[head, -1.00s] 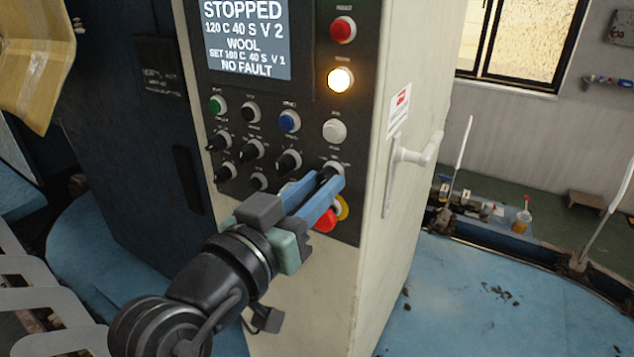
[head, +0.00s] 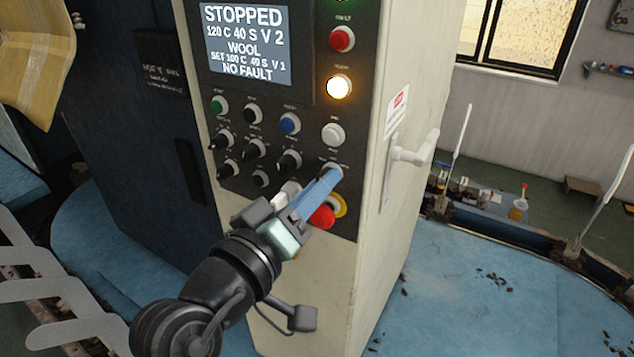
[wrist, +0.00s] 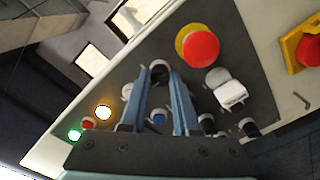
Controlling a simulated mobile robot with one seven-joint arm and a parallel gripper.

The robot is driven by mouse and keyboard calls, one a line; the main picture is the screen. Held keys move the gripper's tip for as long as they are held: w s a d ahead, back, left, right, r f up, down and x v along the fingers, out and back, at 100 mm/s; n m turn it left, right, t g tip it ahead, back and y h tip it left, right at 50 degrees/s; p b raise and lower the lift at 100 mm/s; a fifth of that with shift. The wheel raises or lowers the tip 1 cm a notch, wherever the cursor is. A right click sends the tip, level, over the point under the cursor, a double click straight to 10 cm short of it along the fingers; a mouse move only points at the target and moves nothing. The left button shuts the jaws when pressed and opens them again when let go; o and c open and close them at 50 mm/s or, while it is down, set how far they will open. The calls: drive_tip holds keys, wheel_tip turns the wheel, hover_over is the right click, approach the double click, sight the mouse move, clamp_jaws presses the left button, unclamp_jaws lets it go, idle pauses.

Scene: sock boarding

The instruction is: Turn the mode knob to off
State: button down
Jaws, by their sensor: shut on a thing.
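The control panel (head: 225,85) shows several black knobs on its lower part. My gripper (head: 329,179) has its blue fingers at the knob at the right end of the lower rows, which I take as the mode knob; its label is too small to read. In the wrist view the dark mode knob (wrist: 160,68) sits between the fingertips of my gripper (wrist: 160,76), which is shut on it. In the head view the fingers hide most of this knob, so its pointer setting cannot be told. The display (head: 245,44) reads STOPPED and NO FAULT.
A red emergency button (head: 322,217) with a yellow collar (head: 340,207) is just below the fingers. A white switch (wrist: 228,88) is close by in the wrist view. A white button (head: 333,135) is above, and a door handle (head: 414,155) sticks out on the cabinet's right side.

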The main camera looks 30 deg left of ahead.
idle(0.4)
drive_tip(key=c, duration=0.7)
unclamp_jaws()
drive_tip(key=shift+o, duration=0.2)
drive_tip(key=s+a+b, duration=0.1)
drive_tip(key=s+b, duration=0.4)
drive_tip(key=s, duration=0.8)
drive_tip(key=w+d+r+m+t+y+b, duration=0.1)
drive_tip(key=w+d+r+m+t, duration=0.1)
drive_tip(key=w+d+r, duration=0.3)
drive_tip(key=w+d+r+m+t, duration=0.2)
drive_tip(key=w+d+r, duration=0.15)
drive_tip(key=r, duration=0.35)
drive_tip(key=s+d+r+m+t+b, duration=0.1)
drive_tip(key=s+d+r+m+t, duration=0.3)
drive_tip(key=d+r, duration=0.6)
drive_tip(key=shift+s+r+t, duration=0.25)
drive_tip(key=shift+s+t, duration=0.05)
drive_tip(key=shift+t, duration=0.4)
